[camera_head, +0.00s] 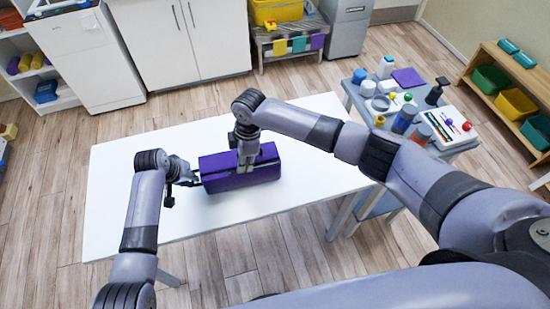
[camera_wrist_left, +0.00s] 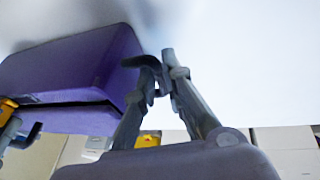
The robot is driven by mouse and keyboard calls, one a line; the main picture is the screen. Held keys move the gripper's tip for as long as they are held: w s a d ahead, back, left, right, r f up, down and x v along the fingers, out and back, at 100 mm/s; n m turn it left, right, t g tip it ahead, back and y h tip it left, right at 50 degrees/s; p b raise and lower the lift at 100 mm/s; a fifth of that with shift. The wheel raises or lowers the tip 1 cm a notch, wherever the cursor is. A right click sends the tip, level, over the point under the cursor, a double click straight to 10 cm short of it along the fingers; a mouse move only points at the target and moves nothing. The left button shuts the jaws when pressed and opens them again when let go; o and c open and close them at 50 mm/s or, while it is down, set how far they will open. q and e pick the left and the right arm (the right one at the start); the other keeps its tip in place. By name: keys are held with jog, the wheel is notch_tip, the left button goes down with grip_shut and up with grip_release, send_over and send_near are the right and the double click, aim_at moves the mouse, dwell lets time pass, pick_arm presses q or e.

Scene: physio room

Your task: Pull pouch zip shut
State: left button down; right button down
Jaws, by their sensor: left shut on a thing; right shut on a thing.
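The purple pouch (camera_head: 226,181) lies on the white table, a box-like shape with a dark band (camera_head: 266,160) running lengthwise along its top. My left gripper (camera_head: 194,183) is at the pouch's left end, shut on what looks like a small dark end tab. In the left wrist view, the fingers (camera_wrist_left: 160,68) close on this dark piece beside the end of the purple pouch (camera_wrist_left: 85,65). My right gripper (camera_head: 244,166) points down onto the middle of the pouch's top, shut on what seems to be the zip pull. Its fingers hide the pull.
The white table (camera_head: 310,185) is clear around the pouch. A side table (camera_head: 350,90) at the right holds bottles, jars and a white board. White cabinets (camera_head: 180,45) stand behind, and a wooden shelf (camera_head: 490,60) with coloured bins stands far right.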

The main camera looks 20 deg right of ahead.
pick_arm(q)
jog(key=shift+d, duration=0.1)
pick_arm(e)
jog(key=shift+a, duration=1.7)
jog(key=c, duration=1.6)
grip_release()
jog(key=shift+o, duration=0.2)
jog(key=shift+r, duration=0.15)
notch_tip(320, 180, up, 8)
pick_arm(q)
jog(key=c, duration=1.7)
grip_release()
